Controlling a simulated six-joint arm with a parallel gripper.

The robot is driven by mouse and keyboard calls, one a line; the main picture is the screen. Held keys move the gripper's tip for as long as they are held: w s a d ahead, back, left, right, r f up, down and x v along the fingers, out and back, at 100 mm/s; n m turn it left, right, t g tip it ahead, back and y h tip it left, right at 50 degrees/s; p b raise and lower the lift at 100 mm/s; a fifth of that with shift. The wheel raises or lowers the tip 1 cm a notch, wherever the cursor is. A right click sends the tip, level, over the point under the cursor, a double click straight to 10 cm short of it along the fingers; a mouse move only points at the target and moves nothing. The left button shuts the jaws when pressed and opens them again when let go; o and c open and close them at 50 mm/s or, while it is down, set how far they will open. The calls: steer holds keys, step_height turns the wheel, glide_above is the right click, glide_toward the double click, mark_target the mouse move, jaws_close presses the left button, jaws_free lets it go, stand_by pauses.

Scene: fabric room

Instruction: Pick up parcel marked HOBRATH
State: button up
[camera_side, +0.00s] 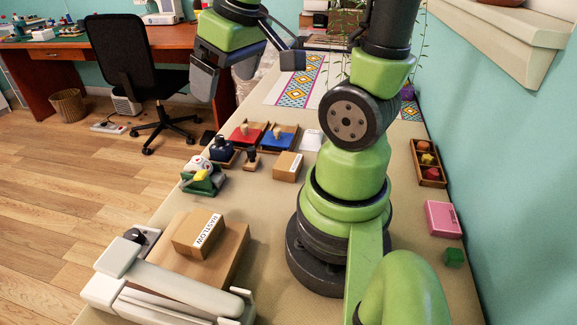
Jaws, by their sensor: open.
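A brown parcel (198,234) sits on a wooden block at the front left; its white label appears to read WASTLOW or RASTLOW. A smaller brown parcel (287,167) lies mid-table, left of my arm's base, with a pale label on its right side that is too small to read. I cannot read HOBRATH on anything in view. My gripper (247,72) is open, raised above the far left part of the table, beyond both parcels. It is partly turned away, and I see nothing held between its fingers.
The wooden block (238,262) stands behind a pale grey device (170,290). Stamps, a red pad (244,135), a blue pad (279,139) and a tape dispenser (203,178) are near the smaller parcel.

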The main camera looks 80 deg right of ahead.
steer(key=s+d+f+n+g, duration=0.1)
steer(key=s+d+f+g, duration=0.15)
steer(key=d+f, duration=0.65)
steer(key=n+g, duration=0.1)
steer(key=g, duration=0.1)
glide_toward(289, 161)
steer(key=shift+w+d+f+y, duration=0.15)
steer(key=shift+w+f+y, duration=0.1)
steer(key=shift+y, duration=0.15)
steer(key=shift+s+d+f, duration=0.1)
steer(key=shift+s+f, duration=0.05)
steer(key=shift+f, duration=2.3)
steer(key=shift+s+d+f, duration=0.1)
steer(key=shift+s+f, duration=0.1)
steer(key=shift+f, duration=2.3)
steer(key=c, duration=0.7)
